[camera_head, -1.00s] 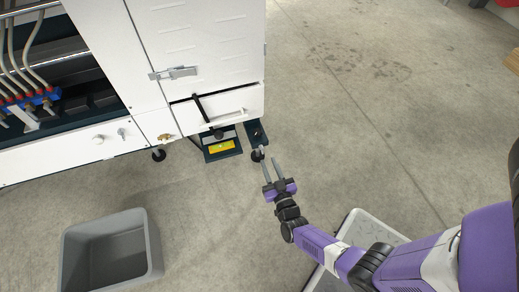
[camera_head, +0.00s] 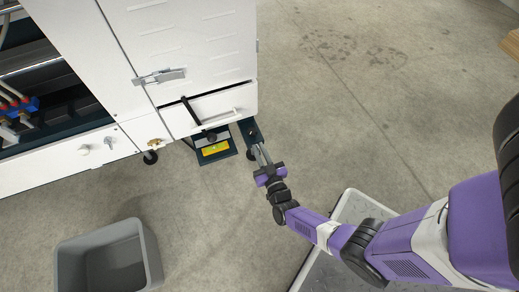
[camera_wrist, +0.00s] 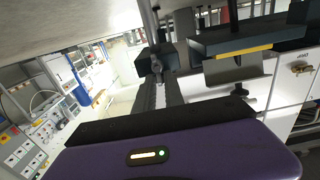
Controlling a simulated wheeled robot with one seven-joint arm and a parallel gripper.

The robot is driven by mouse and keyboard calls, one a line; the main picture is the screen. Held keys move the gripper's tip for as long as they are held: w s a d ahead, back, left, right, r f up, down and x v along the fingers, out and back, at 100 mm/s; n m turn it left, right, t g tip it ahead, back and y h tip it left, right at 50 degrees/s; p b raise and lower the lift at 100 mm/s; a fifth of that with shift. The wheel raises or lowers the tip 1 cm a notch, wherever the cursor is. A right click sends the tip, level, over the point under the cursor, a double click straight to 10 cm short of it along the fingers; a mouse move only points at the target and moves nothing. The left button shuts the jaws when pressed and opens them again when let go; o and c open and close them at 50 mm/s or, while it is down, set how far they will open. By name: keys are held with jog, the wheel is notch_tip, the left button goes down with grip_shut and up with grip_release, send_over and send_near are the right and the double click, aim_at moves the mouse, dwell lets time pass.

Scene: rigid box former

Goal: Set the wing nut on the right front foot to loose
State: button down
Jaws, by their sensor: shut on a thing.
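The right front foot (camera_head: 250,154) is a dark levelling foot under the front right corner of the white machine (camera_head: 205,60). My gripper (camera_head: 259,150) reaches this foot from the front. In the wrist view, the fingers of my gripper (camera_wrist: 158,82) are closed in at a dark block on the foot's stem (camera_wrist: 150,17). They are shut on a small part there, which fits the wing nut. The wing nut itself is mostly hidden between the fingertips, so its setting cannot be read.
Another foot (camera_head: 150,157) stands farther left. A grey open bin (camera_head: 110,258) is on the floor at lower left. The floor right of the machine is clear.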

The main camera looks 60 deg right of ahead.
jog(key=shift+n, duration=0.6)
jog(key=shift+w+a+f+n, duration=0.15)
jog(key=shift+a+f+n, duration=0.15)
jog(key=shift+n, duration=2.65)
jog(key=shift+w+a+f+n, duration=0.2)
jog(key=shift+f+n, duration=0.2)
jog(key=shift+n, duration=2.5)
jog(key=shift+w+a+f+n, duration=0.1)
jog(key=shift+a+f+n, duration=0.2)
jog(key=shift+n, duration=2.65)
jog(key=shift+d+f, duration=0.1)
jog(key=shift+s+d, duration=0.1)
jog(key=shift+s, duration=0.05)
jog(key=c, duration=1.6)
grip_release()
jog(key=shift+f, duration=0.1)
